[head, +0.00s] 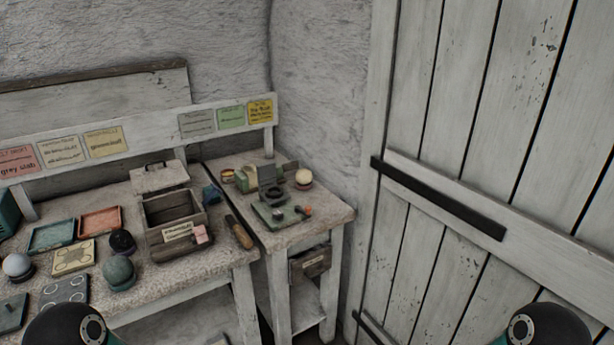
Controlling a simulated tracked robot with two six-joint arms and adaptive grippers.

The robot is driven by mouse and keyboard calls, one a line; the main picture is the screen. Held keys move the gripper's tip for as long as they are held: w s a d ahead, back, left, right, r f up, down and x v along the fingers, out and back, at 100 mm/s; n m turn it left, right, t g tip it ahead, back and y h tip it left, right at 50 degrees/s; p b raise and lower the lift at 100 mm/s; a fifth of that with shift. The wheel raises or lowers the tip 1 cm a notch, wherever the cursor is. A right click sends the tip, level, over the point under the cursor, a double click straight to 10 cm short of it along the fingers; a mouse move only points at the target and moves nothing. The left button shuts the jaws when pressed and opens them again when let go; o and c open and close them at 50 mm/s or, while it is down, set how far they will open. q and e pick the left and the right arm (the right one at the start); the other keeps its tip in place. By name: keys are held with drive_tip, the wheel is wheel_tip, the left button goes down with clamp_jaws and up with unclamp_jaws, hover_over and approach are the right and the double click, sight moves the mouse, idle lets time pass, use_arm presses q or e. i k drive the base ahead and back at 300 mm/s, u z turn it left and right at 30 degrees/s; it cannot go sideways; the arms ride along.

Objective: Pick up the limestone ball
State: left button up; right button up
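Several balls show in the head view, and no readable label tells which is limestone. A pale cream ball (303,176) rests on a reddish base near the back of the small right table (335,214). A light grey ball (17,265) sits on a dark base at the far left of the long bench (215,262). A grey-green ball (118,270) and a black ball (122,239) sit nearer the bench's middle. Neither of my grippers is in view; only dark rounded parts of my arms show at the bottom corners.
An open wooden box (173,211) stands on the bench, with its lid (159,177) behind it. Shallow trays (52,236) lie to the left. A green device (279,213) stands in front of the cream ball. A plank door (480,130) fills the right side.

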sight(303, 177)
drive_tip(key=z, duration=0.05)
drive_tip(key=i, duration=0.8)
drive_tip(key=u, duration=0.2)
drive_tip(key=k, duration=0.8)
drive_tip(key=z, duration=0.2)
drive_tip(key=i, duration=0.85)
drive_tip(key=u, duration=0.1)
